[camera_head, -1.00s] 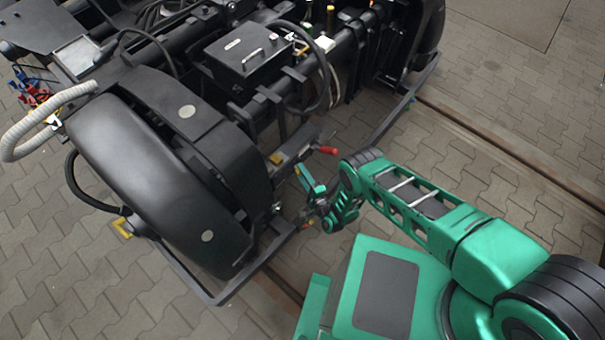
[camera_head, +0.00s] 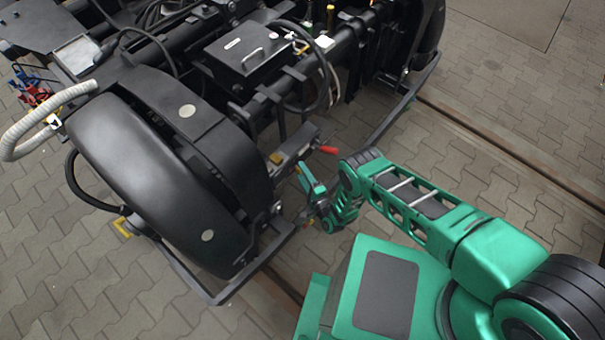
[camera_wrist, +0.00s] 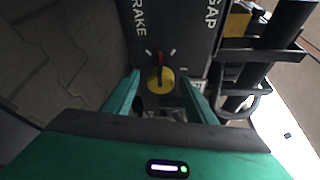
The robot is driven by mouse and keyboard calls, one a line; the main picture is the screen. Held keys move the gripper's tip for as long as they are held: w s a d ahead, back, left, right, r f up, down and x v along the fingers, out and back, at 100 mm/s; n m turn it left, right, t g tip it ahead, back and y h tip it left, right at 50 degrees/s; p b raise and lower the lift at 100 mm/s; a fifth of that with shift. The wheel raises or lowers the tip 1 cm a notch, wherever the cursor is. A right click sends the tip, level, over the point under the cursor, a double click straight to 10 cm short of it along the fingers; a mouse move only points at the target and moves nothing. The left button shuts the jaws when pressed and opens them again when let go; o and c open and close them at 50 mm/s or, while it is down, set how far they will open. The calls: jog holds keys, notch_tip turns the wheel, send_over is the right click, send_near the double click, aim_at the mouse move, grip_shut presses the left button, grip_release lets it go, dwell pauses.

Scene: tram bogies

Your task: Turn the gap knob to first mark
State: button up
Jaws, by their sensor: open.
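In the wrist view the gap knob (camera_wrist: 160,80) is a round yellow disc with a dark grip bar and a red pointer, on a dark panel. The pointer points nearly straight up in the picture. White mark lines fan out above it, one to the left and one to the right. White lettering reading "RAKE" and "GAP" shows on the panel. My gripper (camera_wrist: 159,76) is open, with one green finger on each side of the knob; I cannot tell if they touch it. In the head view my gripper (camera_head: 308,200) is beside the bogie's near end, and the knob cannot be made out.
A red-tipped lever (camera_head: 328,150) sticks out just above my gripper in the head view. The large black wheel cover (camera_head: 140,150) is to the left, with a low frame bar (camera_head: 245,275) below. Paved floor lies open to the right.

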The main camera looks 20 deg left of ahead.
jog(key=v, duration=1)
jog(key=shift+s+d, duration=0.15)
jog(key=shift+d, duration=0.1)
